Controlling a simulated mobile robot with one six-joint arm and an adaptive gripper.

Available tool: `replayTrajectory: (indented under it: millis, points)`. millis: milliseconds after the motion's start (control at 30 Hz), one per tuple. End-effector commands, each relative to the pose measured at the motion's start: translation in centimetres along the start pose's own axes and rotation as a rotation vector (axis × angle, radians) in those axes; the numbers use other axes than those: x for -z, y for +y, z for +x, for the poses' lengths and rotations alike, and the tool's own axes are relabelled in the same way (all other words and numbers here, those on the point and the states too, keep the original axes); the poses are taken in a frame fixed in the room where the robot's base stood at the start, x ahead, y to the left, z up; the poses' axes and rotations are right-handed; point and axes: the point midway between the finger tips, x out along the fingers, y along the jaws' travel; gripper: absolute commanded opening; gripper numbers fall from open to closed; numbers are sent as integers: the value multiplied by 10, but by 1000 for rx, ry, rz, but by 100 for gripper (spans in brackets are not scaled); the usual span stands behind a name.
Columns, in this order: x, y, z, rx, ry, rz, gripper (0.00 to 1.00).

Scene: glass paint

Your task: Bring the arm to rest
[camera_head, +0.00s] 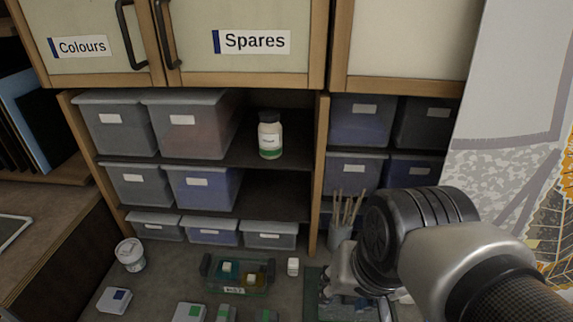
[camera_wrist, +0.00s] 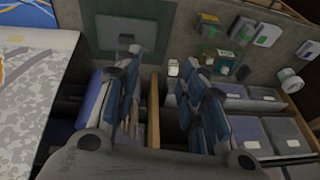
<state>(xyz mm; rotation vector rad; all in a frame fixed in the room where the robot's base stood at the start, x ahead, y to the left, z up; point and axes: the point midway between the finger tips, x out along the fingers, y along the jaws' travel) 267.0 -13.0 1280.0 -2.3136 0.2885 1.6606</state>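My gripper (camera_wrist: 163,62) is open in the wrist view. Its two dark blue-grey fingers stand well apart with nothing held between them. In the head view my arm reaches in from the right, and its wrist hides most of the gripper over the right part of the bench. A dark green mat (camera_wrist: 160,30) lies beyond the fingertips and also shows in the head view (camera_head: 312,296), partly covered by my arm. A small white bottle (camera_head: 293,267) stands on the bench left of my gripper.
A green tray (camera_head: 238,290) holding small pots sits left of the bottle. A cup of sticks (camera_head: 341,238) stands close behind my arm. Shelves hold grey bins and a white-and-green bottle (camera_head: 269,135).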

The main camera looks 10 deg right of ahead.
Motion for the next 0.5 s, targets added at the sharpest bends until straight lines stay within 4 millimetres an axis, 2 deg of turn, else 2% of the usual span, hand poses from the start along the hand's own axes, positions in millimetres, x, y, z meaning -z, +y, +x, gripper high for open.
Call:
replayTrajectory:
  millis: [100,200,500]
  points:
    - [-18,-4,-11,12,56,-213,38]
    - [-25,-4,-14,12,77,-310,38]
    - [-28,-4,-15,11,83,-346,38]
